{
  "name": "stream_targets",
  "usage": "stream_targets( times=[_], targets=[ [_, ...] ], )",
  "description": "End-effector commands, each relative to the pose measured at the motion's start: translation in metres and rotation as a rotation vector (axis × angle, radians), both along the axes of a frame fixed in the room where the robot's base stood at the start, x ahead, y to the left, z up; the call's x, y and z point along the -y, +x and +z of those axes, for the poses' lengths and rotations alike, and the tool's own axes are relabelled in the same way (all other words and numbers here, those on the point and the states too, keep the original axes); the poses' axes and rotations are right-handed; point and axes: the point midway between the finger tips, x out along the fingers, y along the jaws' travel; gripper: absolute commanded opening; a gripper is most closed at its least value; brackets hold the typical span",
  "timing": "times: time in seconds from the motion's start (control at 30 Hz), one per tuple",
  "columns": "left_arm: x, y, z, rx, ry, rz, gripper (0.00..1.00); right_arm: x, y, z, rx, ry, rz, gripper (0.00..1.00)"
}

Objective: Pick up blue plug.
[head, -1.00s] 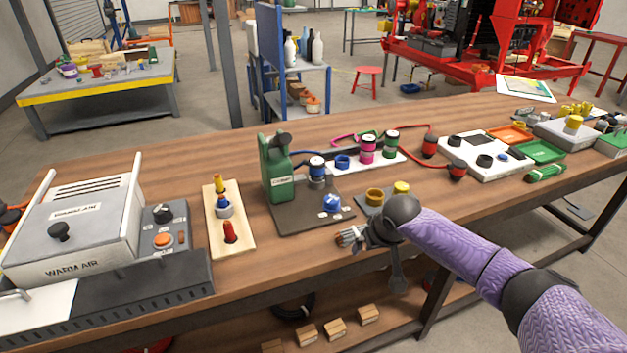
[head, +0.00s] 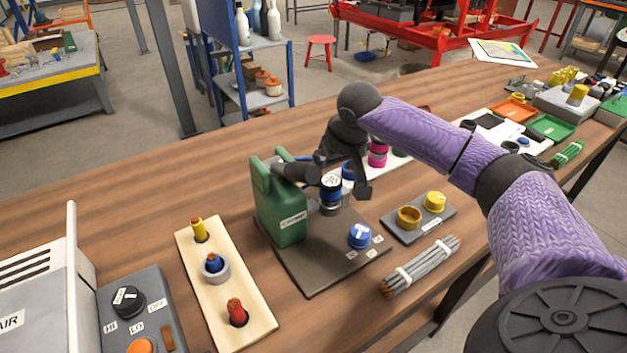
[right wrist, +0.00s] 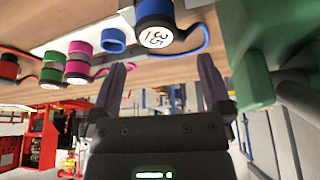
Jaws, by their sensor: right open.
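The blue plug (head: 330,200) is a short upright cylinder with a black band and a white label on top. It stands on the dark plate beside the green clamp stand. In the right wrist view the plug (right wrist: 155,25) shows its label, with a blue cord beside it. My right gripper (head: 338,177) is open and empty, its fingers spread close above the plug. In the right wrist view the plug lies beyond the fingertips (right wrist: 162,66), not between them. An empty blue ring socket (right wrist: 112,40) is on the white rail. My left gripper is out of view.
The green stand (head: 280,205) is close left of the plug. A blue knob (head: 360,235) sits on the same plate. A magenta plug (head: 377,154) stands on the rail behind. A grey wire bundle (head: 422,266) and yellow-capped block (head: 434,201) lie to the right.

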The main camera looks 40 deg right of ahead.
Motion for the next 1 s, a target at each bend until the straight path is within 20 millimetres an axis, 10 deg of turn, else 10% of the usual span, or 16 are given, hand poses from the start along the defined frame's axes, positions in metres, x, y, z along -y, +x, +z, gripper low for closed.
stream_targets(
  times=[0.4,0.7,1.0],
  targets=[
    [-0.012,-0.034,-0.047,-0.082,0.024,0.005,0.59,0.009,0.021,-0.082,-0.005,0.0,0.001,1.0],
    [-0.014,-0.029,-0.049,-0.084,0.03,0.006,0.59,0.011,0.025,-0.086,0.0,0.0,0.001,1.0],
    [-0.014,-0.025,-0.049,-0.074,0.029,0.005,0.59,0.011,0.025,-0.086,-0.001,-0.001,0.001,0.39]
  ],
)
